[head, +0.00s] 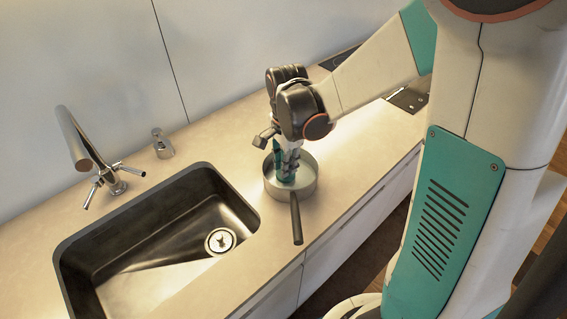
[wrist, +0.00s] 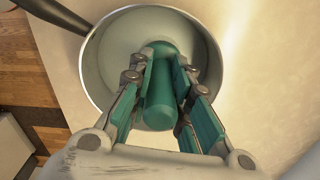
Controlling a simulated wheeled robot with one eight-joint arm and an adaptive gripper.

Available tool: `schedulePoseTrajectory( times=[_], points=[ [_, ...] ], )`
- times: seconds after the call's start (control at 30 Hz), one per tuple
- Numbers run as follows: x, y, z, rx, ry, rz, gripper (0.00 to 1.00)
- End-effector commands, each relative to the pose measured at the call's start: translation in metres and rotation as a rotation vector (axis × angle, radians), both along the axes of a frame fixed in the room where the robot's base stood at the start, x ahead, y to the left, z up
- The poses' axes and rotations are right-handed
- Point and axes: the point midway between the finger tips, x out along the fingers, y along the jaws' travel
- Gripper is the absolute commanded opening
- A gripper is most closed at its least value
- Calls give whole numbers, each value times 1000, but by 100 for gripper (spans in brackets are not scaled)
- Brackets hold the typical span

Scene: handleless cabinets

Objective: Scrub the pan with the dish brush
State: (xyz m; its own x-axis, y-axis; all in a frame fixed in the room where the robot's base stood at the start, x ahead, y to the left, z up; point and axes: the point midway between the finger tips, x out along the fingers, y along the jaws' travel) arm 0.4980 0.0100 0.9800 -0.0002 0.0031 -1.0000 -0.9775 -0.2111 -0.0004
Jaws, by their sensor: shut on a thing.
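The pan (head: 308,186) stands on the counter to the right of the sink, with its dark handle (head: 296,220) pointing toward the counter's front edge. In the wrist view the pan (wrist: 96,62) lies below my gripper, its handle at the upper left. My gripper (head: 287,165) reaches down over the pan. Its fingers, with green pads, are shut on a green cylindrical thing (wrist: 160,95), which I take to be the dish brush. The brush's lower end is inside the pan; its bristles are hidden, so I cannot tell whether they touch the bottom.
A dark sink (head: 160,232) lies left of the pan. A faucet (head: 85,150) and a small dispenser (head: 162,143) stand behind it. A dark cooktop (head: 405,98) is partly hidden behind my arm. The counter's front edge is close to the pan.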

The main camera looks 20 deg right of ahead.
Motion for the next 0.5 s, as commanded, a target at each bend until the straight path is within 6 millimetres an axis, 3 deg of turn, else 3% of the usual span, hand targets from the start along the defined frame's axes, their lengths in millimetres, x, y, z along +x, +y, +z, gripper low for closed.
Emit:
schedulePoseTrajectory(
  times=[0.5],
  points=[
    [3, -33, 1, -1, 0, 0, 0]
  ],
)
